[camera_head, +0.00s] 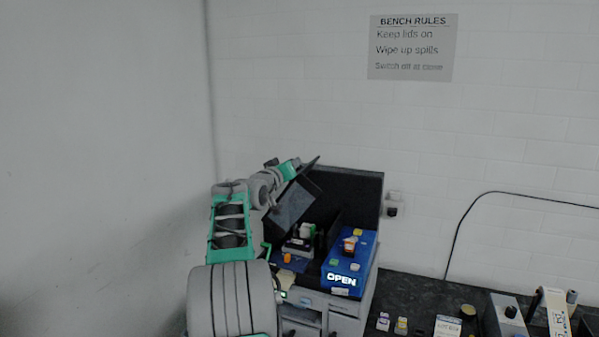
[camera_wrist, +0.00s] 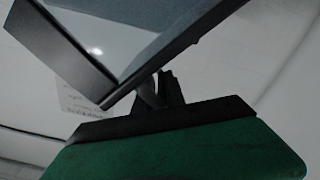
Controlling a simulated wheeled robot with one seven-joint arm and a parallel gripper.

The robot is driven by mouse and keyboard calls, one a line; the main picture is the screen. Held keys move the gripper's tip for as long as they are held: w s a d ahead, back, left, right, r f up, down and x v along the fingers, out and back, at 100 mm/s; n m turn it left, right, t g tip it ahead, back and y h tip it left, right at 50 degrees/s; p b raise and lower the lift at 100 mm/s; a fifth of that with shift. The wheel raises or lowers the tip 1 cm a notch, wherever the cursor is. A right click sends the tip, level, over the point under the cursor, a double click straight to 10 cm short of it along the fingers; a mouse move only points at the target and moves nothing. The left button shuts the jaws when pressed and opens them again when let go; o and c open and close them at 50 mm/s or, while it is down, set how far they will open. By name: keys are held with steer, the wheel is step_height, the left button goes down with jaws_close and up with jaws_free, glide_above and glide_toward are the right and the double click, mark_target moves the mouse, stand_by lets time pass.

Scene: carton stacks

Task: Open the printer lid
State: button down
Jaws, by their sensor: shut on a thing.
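The printer (camera_head: 345,312) is a grey box on the dark bench in the head view, partly hidden by my arm. Its lid (camera_head: 293,207), a dark-framed panel with a grey pane, stands tilted up over the left part. My gripper (camera_head: 308,165) is at the lid's upper edge, with my arm reaching up from the left. In the wrist view my gripper (camera_wrist: 160,92) is shut on the lid's edge; the lid (camera_wrist: 130,35) fills the top. The exact contact is dark and partly hidden.
A blue unit marked OPEN (camera_head: 348,270) sits at the printer's right, with small items on top. A black panel (camera_head: 355,188) stands behind. Small bottles (camera_head: 392,325), a grey device (camera_head: 508,318) and a cable (camera_head: 462,225) are to the right.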

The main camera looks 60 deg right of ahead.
steer(key=w+f+n+p, duration=0.1)
steer(key=w+n+p, duration=0.1)
steer(key=w+n, duration=0.3)
steer(key=w+a+f+n+p, duration=0.1)
steer(key=w+n, duration=0.5)
steer(key=w, duration=0.7)
steer(key=shift+a+f+p, duration=0.15)
steer(key=shift+f+p, duration=0.25)
steer(key=shift+p, duration=0.3)
steer(key=shift+f, duration=0.15)
steer(key=c, duration=1.5)
jaws_free()
steer(key=shift+r, duration=0.45)
steer(key=shift+r, duration=0.2)
steer(key=shift+a, duration=0.1)
